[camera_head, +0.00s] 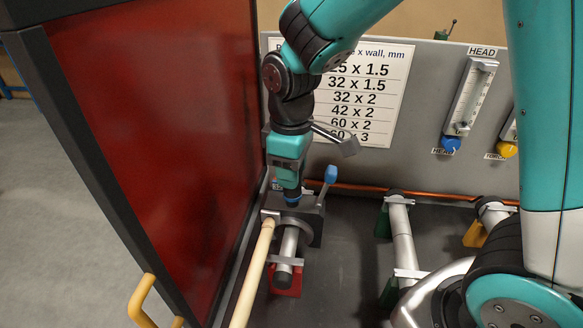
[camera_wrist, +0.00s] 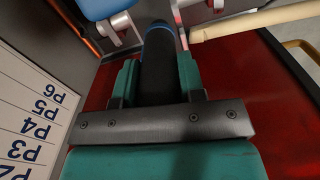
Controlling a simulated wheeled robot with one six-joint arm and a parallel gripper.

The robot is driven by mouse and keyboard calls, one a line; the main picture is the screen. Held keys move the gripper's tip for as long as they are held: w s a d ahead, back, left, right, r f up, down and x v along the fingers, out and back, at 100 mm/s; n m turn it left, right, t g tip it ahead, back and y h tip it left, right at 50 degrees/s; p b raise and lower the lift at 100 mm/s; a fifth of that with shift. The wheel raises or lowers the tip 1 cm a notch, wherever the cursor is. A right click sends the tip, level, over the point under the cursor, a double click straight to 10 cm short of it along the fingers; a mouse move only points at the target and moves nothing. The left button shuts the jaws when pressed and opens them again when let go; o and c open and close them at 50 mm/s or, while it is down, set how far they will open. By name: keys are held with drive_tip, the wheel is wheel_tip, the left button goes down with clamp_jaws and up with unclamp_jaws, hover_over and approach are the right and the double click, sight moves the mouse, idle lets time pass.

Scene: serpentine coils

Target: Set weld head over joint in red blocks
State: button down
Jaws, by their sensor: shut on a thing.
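The weld head (camera_head: 313,222) is a grey metal clamp body with a blue-tipped lever (camera_head: 331,174) and a cream hose (camera_head: 258,262). My gripper (camera_head: 291,190) is shut on its black upright handle, which also shows between the fingers in the wrist view (camera_wrist: 158,65). The head sits at the far end of a steel tube (camera_head: 289,243) carried by a red block (camera_head: 287,284). It appears around or against the tube; I cannot tell which. The joint and any second red block are hidden by the head.
A red screen (camera_head: 155,120) in a dark frame stands close on the left. Green blocks (camera_head: 383,222) with another tube (camera_head: 402,240) and a yellow block (camera_head: 474,234) stand to the right. A back panel carries a size chart (camera_head: 360,90) and flowmeters (camera_head: 470,95). A copper pipe (camera_head: 360,188) runs along it.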

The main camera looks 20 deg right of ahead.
drive_tip(key=shift+f+b, duration=0.45)
drive_tip(key=shift+f, duration=0.3)
drive_tip(key=c, duration=0.6)
unclamp_jaws()
drive_tip(key=shift+c, duration=0.2)
wheel_tip(320, 180, up, 17)
drive_tip(key=b, duration=0.2)
drive_tip(key=s+a+f+m+y, duration=0.1)
drive_tip(key=s+f, duration=0.3)
drive_tip(key=s, duration=0.4)
drive_tip(key=s+a+f+m+y, duration=0.1)
drive_tip(key=s+a+f+y, duration=0.2)
drive_tip(key=s+f, duration=0.2)
drive_tip(key=s, duration=0.3)
drive_tip(key=shift+s+f, duration=0.3)
drive_tip(key=shift+s, duration=0.1)
